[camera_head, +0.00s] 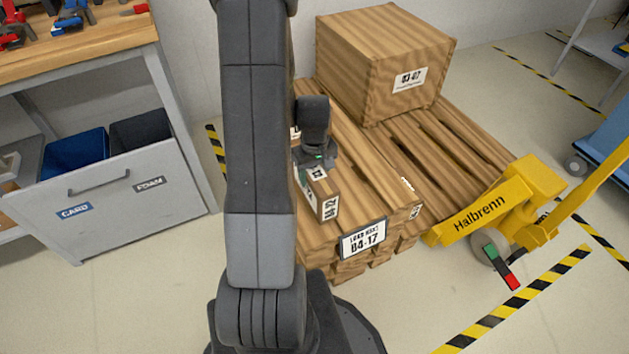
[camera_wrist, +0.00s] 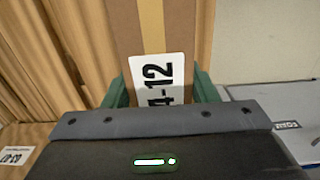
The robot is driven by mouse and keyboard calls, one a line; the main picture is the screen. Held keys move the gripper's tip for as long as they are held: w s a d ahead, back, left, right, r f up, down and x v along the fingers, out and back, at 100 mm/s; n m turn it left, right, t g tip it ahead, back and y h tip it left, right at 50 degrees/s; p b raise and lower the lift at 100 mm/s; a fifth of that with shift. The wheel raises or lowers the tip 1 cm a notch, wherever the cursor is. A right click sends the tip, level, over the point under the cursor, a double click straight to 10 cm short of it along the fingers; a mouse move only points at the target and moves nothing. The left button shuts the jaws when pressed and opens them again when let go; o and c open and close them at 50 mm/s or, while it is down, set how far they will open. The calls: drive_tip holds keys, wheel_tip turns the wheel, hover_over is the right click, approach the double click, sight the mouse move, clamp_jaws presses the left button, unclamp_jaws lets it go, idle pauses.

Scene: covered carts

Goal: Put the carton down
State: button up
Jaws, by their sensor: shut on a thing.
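The carton (camera_head: 327,205) is a small brown box with a white label and a lighter tape strip. My gripper (camera_head: 316,170) holds it from above over the planked wooden pallet (camera_head: 371,185), near its front left part. In the wrist view the carton (camera_wrist: 122,30) fills the space between the two green fingers of my gripper (camera_wrist: 162,90), and its label ends in 12. The fingers are shut on its sides. I cannot tell whether the carton's underside touches the planks. My arm hides the pallet's left part in the head view.
A large wooden crate (camera_head: 360,60) stands on the pallet's back. A sign (camera_head: 363,239) reading 04-17 is on the pallet's front. A yellow pallet jack (camera_head: 497,210) stands at the right. A workbench (camera_head: 90,38) with blue and dark bins is at the left. Planks right of the carton are bare.

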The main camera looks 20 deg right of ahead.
drive_tip(key=shift+f+b, duration=0.35)
drive_tip(key=shift+f, duration=1.2)
drive_tip(key=shift+f, duration=0.15)
drive_tip(key=o, duration=1.5)
wheel_tip(320, 180, up, 12)
drive_tip(key=p, duration=0.3)
